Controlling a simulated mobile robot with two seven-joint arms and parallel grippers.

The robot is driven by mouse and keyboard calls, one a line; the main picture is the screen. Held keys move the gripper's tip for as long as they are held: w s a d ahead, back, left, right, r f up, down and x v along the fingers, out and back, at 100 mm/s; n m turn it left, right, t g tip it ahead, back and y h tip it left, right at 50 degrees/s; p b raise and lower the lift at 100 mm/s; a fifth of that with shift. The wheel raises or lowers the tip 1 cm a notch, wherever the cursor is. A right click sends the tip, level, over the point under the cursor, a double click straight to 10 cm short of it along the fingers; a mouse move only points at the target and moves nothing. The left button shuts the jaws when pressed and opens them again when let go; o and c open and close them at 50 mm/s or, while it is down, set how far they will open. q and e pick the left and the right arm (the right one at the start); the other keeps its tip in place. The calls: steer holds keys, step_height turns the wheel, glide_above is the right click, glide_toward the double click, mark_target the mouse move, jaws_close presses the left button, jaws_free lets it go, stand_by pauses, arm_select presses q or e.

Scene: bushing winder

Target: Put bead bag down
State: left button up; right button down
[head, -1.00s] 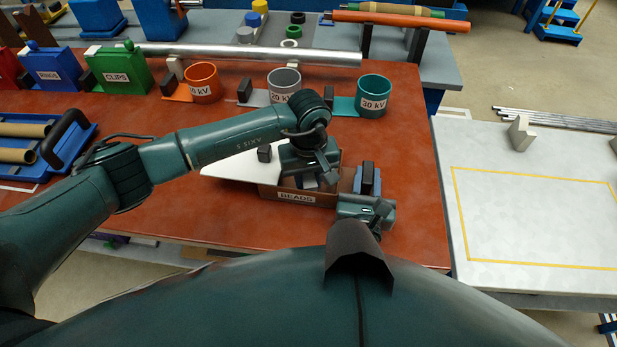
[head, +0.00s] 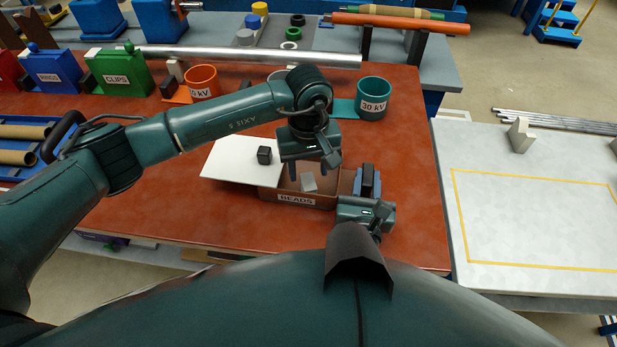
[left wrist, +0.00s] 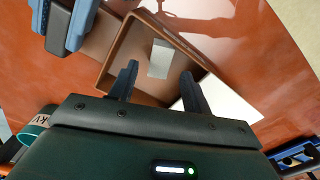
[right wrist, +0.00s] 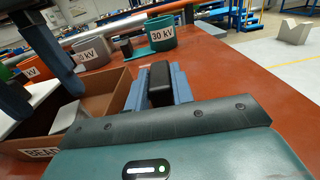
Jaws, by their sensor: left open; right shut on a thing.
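The bead bag, a small light-grey block (head: 309,183), lies in the open brown box labelled BEADS (head: 325,203). It also shows in the left wrist view (left wrist: 160,59) and right wrist view (right wrist: 68,117). My left gripper (head: 308,170) is open and empty just above the box, its fingers apart from the bag. My right gripper (head: 367,182) is at the box's right side. In the right wrist view its blue fingers are shut on the box's black handle (right wrist: 160,84).
A white lid (head: 238,160) with a black knob lies left of the box. Orange (head: 202,80) and teal (head: 374,95) cups stand behind. A metal tube (head: 250,52) crosses the table's back. The red table is clear at front left.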

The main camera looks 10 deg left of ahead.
mark_target(308, 181)
arm_select(q)
step_height(308, 181, up, 7)
stand_by(0.3)
arm_select(e)
steer(key=c, duration=1.1)
jaws_free()
